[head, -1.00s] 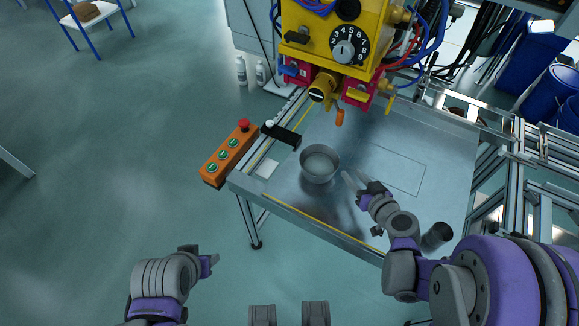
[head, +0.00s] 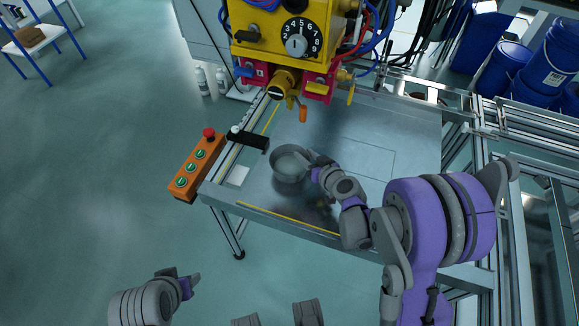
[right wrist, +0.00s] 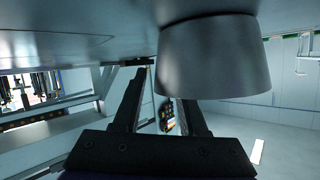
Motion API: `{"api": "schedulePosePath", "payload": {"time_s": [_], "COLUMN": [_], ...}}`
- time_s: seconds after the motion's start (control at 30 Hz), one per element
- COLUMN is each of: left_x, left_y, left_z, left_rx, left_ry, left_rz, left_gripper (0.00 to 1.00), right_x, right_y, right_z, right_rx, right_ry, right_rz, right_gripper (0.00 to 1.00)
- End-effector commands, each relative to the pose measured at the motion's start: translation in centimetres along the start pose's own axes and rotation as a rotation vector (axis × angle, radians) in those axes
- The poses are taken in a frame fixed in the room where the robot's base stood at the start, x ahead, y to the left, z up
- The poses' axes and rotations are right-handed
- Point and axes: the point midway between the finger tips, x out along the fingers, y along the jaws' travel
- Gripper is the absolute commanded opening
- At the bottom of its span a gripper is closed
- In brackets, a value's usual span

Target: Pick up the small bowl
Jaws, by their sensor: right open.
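A small grey metal bowl (head: 287,165) stands on the metal table of the panel fixture in the head view. Its side fills the upper middle of the right wrist view (right wrist: 208,58), where the scene looks upside down. My right gripper (head: 313,163) is at the bowl's right side, open. In the right wrist view its two fingers (right wrist: 163,84) stand apart; one lies left of the bowl, and the other's tip is hidden behind the bowl's rim edge. I cannot tell whether they touch. My left gripper (head: 192,282) is low at left, away from the table; its jaws are unclear.
A yellow panel box (head: 285,35) with a dial hangs above the table's back, with an orange-tipped lever (head: 302,113) below it. An orange button box (head: 196,163) sits on the table's left edge. Bare metal table top (head: 400,130) lies behind and right of the bowl.

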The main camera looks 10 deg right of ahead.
Motion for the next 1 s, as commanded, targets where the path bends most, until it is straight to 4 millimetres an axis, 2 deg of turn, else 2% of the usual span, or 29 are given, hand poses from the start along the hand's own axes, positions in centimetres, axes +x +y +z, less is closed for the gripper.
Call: {"api": "schedulePosePath", "payload": {"time_s": [0.17, 0.4, 1.0], "left_x": [-0.03, -0.03, -0.01], "left_y": [0.0, 0.0, 0.0], "left_z": [-0.01, -0.01, 0.0], "left_rx": [0.0, 0.0, 0.0], "left_ry": [0.0, 0.0, 0.0], "left_rz": [0.0, 0.0, 0.0], "left_gripper": [0.5, 0.5, 0.5], "right_x": [0.0, -0.02, -0.02], "right_y": [-0.02, -0.01, -0.02], "right_z": [-0.02, -0.02, 0.05], "right_rx": [0.0, -0.001, -0.002], "right_ry": [0.0, 0.0, -0.001], "right_rz": [0.0, 0.0, -0.001], "right_gripper": [0.42, 0.0, 0.0]}}
